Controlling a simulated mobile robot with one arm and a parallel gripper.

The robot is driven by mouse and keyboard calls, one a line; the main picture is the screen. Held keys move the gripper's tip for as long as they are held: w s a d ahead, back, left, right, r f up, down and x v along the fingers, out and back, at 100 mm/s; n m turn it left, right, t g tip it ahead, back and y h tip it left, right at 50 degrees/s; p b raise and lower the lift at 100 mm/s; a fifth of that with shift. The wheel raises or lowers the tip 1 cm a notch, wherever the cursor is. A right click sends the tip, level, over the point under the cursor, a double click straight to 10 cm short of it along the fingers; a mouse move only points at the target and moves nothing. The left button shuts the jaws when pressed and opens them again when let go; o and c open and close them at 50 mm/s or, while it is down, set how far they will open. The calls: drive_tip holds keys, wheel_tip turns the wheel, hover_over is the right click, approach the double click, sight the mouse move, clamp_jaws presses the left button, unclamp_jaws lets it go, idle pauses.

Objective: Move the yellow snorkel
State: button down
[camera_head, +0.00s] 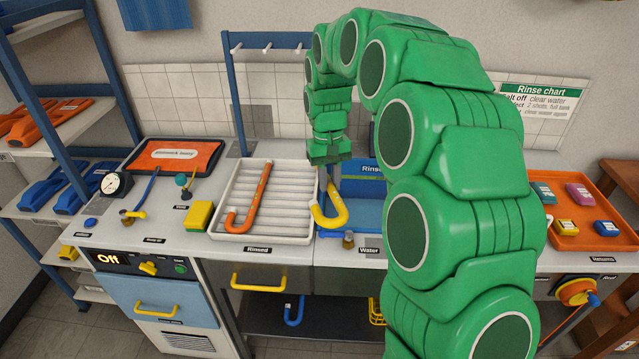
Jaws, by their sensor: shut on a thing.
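The yellow snorkel (331,218) is a J-shaped tube at the centre of the head view. Its curved end hangs at the left end of the blue rinse basin (372,188), close to the right rim of the white rack tray. My gripper (328,165) points down from the green arm and is shut on the upper part of the snorkel. The fingers and the snorkel's upper end are partly hidden. I cannot tell whether the snorkel touches the basin. The arm hides the basin's right side.
The white ribbed tray (233,195) left of the basin holds an orange snorkel (250,205). A blue peg stand (233,95) rises behind it. A yellow sponge (197,215) lies left. An orange tray (590,240) with small boxes stands right. A blue snorkel (294,312) shows below.

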drive_tip(key=w+d+r+n+g+h, duration=0.1)
drive_tip(key=w+r+n+h, duration=0.2)
drive_tip(key=w+n, duration=0.3)
drive_tip(key=shift+w+r+n+h, duration=0.35)
drive_tip(key=shift+n+h, duration=0.45)
drive_tip(key=shift+n, duration=0.3)
drive_tip(key=shift+w+r+n+h, duration=0.1)
drive_tip(key=shift+r+n+h, duration=0.05)
drive_tip(key=shift+n+h, duration=0.2)
drive_tip(key=shift+w+a+r+n+t+h, duration=0.3)
drive_tip(key=shift+w+r+n+h, duration=0.1)
drive_tip(key=shift+n, duration=0.45)
drive_tip(key=shift+w+a+r+n+h, duration=0.15)
drive_tip(key=shift+w+n+h, duration=0.15)
drive_tip(key=shift+n+h, duration=0.2)
